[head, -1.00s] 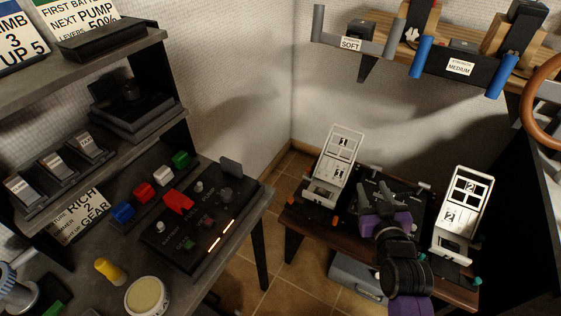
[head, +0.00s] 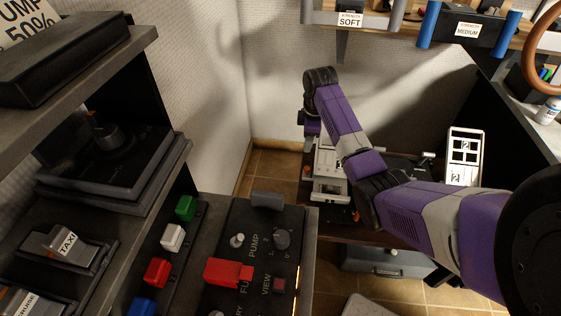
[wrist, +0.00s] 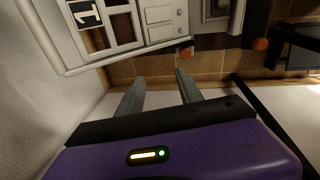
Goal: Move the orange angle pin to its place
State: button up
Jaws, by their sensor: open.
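In the wrist view my gripper (wrist: 160,76) is open, with nothing between its two grey fingers. Two small orange pieces show there: one (wrist: 187,53) at the edge of the white panel marked 1 (wrist: 118,28), just ahead of the right fingertip, and another (wrist: 260,44) further right. I cannot tell which is the angle pin. In the head view, a small orange piece (head: 357,215) lies at the front of the low bench, by the foot of panel 1 (head: 331,190). My wrist is above that panel there, and the fingertips are hidden.
A second white panel, marked 2 (head: 465,157), stands at the right of the bench. A grey case (head: 388,262) sits under the bench. A control desk with a red lever (head: 229,272) is at the left. A shelf with grey and blue handles (head: 467,30) hangs above.

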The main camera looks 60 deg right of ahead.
aim_at(307, 167)
jog(key=s+a, duration=0.1)
jog(key=a+f+n+g+y, duration=0.1)
jog(key=shift+s+a, duration=0.3)
jog(key=shift+s, duration=0.05)
jog(key=shift+s+a+n, duration=0.25)
jog(key=shift+s+n, duration=0.05)
jog(key=shift+n, duration=0.1)
jog(key=shift+f+b, duration=1)
jog(key=shift+f, duration=2.9)
jog(key=shift+c, duration=0.4)
grip_shut()
